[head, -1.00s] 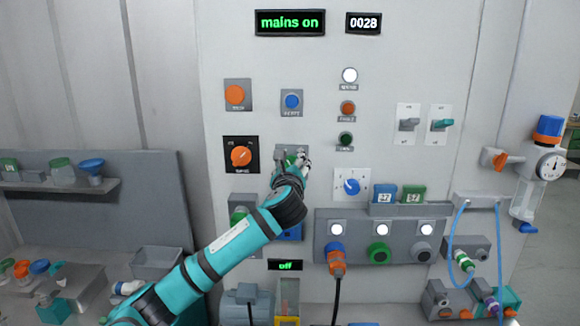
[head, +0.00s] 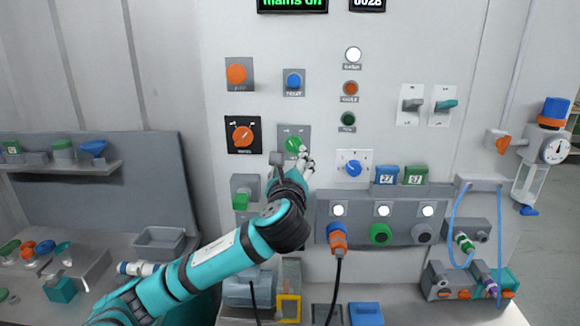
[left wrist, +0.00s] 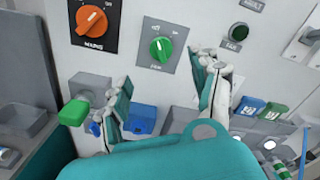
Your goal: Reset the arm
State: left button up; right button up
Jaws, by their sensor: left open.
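My left gripper (head: 291,160) is open and empty in front of the panel, just below the green knob (head: 294,144) in the head view. In the left wrist view, the two fingers of the gripper (left wrist: 163,72) stand wide apart. The green knob (left wrist: 161,49) shows above and between them, with no finger touching it that I can see. The knob's pointer is about upright, slightly tilted. My teal left arm reaches in from the lower left and hides part of the lower panel. My right gripper is not in view.
The orange mains knob (head: 243,134) is left of the green knob, and a blue knob (head: 353,168) is right. A green block-shaped control (left wrist: 74,111) sits near the left finger. A socket strip (head: 461,201) with an orange plug (head: 337,236) and cable is lower right.

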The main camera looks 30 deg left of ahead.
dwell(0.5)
